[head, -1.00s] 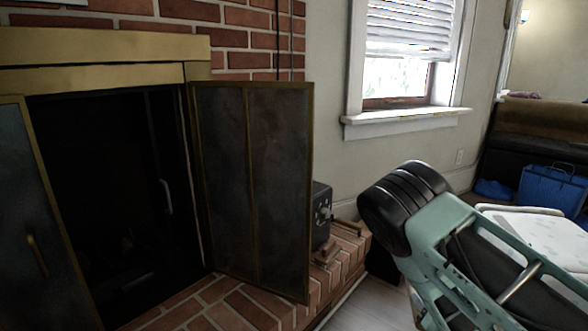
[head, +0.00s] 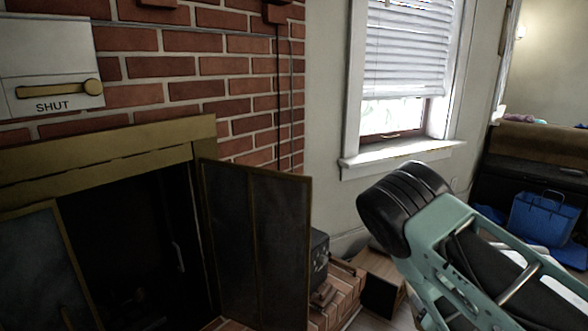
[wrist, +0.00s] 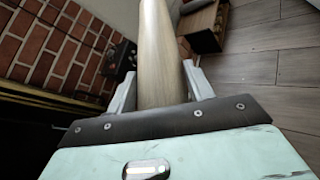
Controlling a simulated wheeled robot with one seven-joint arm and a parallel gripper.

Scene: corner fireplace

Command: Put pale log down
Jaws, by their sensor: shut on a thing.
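The pale log (wrist: 158,45) is a long, smooth, light wooden piece in the wrist view. It extends away from my gripper (wrist: 161,86), whose two grey fingers are closed on its sides. The log's far end runs out of the top of the picture. It appears to be held over the floor area beside the brick hearth; its height cannot be told. In the head view my arm shows at the right, but the gripper and log are not visible there.
The fireplace (head: 130,245) has a dark opening and an open right door panel (head: 255,235). A black box (head: 319,257) stands on the brick hearth (head: 345,290). A wooden box (head: 380,283) sits beside it, near the wall. Grey plank floor (wrist: 265,50) is clear at right.

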